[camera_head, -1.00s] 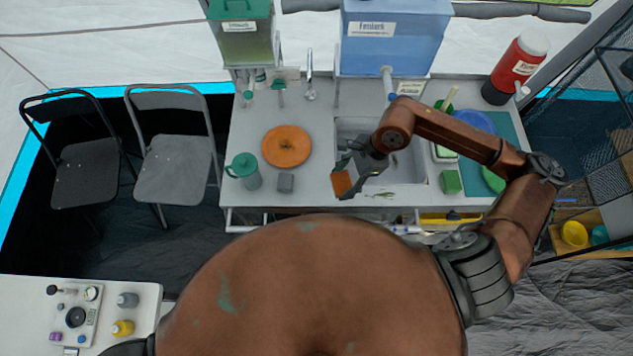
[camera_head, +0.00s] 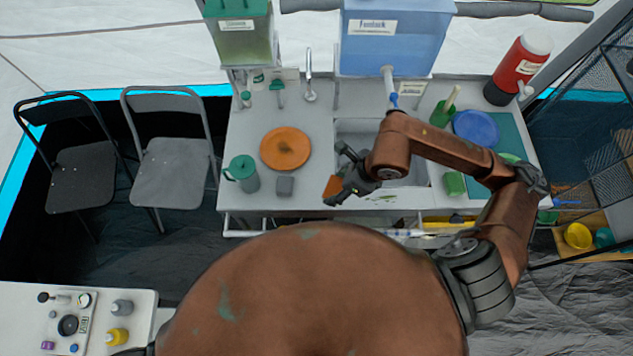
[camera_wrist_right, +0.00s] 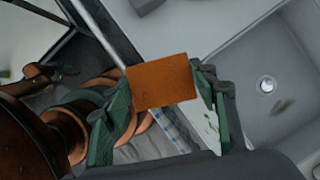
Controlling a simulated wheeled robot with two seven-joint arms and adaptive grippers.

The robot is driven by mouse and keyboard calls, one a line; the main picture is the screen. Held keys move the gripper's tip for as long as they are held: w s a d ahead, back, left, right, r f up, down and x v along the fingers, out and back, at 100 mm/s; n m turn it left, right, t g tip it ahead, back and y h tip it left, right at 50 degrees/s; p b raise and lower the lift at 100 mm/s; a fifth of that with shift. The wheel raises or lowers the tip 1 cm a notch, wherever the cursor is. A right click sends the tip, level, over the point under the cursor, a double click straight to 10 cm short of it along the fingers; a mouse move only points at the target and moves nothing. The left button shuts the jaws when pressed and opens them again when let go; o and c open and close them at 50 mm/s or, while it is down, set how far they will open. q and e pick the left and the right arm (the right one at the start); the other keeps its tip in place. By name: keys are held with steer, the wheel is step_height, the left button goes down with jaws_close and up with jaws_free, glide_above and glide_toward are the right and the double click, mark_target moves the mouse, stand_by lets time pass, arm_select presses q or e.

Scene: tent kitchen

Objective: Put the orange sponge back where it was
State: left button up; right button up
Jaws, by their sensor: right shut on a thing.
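The orange sponge (camera_head: 333,187) is held at the tips of my right gripper (camera_head: 340,184), over the front of the counter just left of the sink (camera_head: 352,128). In the right wrist view the sponge (camera_wrist_right: 162,81) sits between the two green fingers, which press on its left and right edges. The gripper is shut on it. The sink basin (camera_wrist_right: 285,75) lies to the right of the sponge in that view. I cannot tell how high the sponge is above the counter. My left gripper is not in view.
The counter's front left has free room.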

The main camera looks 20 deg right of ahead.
steer(key=w+a+f, duration=0.1)
steer(key=w+f, duration=0.1)
steer(key=w+a+f, duration=0.1)
steer(key=w, duration=0.1)
steer(key=w+f, duration=0.2)
steer(key=shift+w+a+f, duration=0.25)
steer(key=shift+a+f, duration=0.1)
steer(key=shift+a, duration=0.05)
steer(key=shift+w+a+f, duration=0.25)
steer(key=shift+w+f, duration=0.25)
steer(key=shift+f, duration=0.2)
step_height(320, 180, down, 3)
steer(key=shift+w+f, duration=0.1)
steer(key=o, duration=1.3)
steer(key=v, duration=1.2)
steer(key=shift+p, duration=0.3)
